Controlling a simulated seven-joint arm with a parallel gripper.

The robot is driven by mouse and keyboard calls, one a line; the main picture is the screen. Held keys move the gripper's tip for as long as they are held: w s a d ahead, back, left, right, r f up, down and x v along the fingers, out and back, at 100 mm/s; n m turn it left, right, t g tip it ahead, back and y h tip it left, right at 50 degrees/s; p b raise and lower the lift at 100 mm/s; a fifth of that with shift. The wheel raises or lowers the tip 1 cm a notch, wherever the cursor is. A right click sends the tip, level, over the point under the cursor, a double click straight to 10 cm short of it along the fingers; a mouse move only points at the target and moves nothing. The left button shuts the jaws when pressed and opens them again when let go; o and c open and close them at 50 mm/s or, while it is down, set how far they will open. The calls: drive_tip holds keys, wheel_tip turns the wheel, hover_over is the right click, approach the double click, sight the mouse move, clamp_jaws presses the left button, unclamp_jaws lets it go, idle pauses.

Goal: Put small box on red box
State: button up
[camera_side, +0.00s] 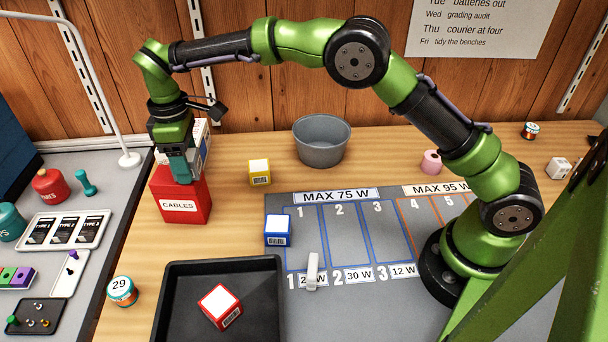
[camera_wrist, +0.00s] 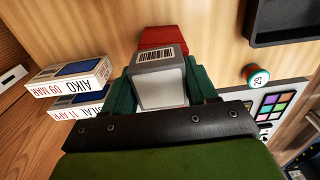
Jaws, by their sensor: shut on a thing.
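The red box (camera_side: 180,206), labelled CABLES, stands on the wooden table at the left in the side view. Part of it shows beyond the fingers in the wrist view (camera_wrist: 160,37). My gripper (camera_side: 182,172) is directly above the red box, fingers pointing down at its top. In the wrist view the green fingers (camera_wrist: 163,92) are shut on a small grey box (camera_wrist: 158,70) with a barcode on one side and a pale top. In the side view the small box is mostly hidden by the fingers. I cannot tell whether it touches the red box.
Labelled white boxes (camera_wrist: 82,80) stand close beside my gripper. A yellow box (camera_side: 260,172), blue box (camera_side: 278,230) and grey bucket (camera_side: 322,141) stand to the right. A black tray (camera_side: 180,268) in front holds a small red, white-topped box (camera_side: 221,307).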

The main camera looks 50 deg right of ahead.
drive_tip(key=shift+f, duration=0.15)
drive_tip(key=o, duration=1.1)
wheel_tip(320, 180, up, 12)
drive_tip(key=s+d+r+m+t+y, duration=0.1)
drive_tip(key=s+d+r+m+t, duration=0.3)
drive_tip(key=s+d+r, duration=0.75)
drive_tip(key=s+d+f+m+t, duration=0.1)
drive_tip(key=s+d+f+m, duration=0.1)
drive_tip(key=s, duration=0.3)
drive_tip(key=s+d+f+m+t, duration=0.1)
drive_tip(key=s+d+f+m, duration=0.2)
drive_tip(key=s+f+m, duration=0.1)
drive_tip(key=s+d+f+m+t+y, duration=0.1)
drive_tip(key=s+d+f+m, duration=0.1)
drive_tip(key=s+f, duration=0.3)
drive_tip(key=shift+s+d+f+m, duration=0.15)
drive_tip(key=shift+s+m, duration=0.1)
drive_tip(key=shift+s, duration=0.25)
drive_tip(key=shift+s+d+f+m, duration=0.15)
drive_tip(key=shift+s+m, duration=0.1)
drive_tip(key=shift+s, duration=0.25)
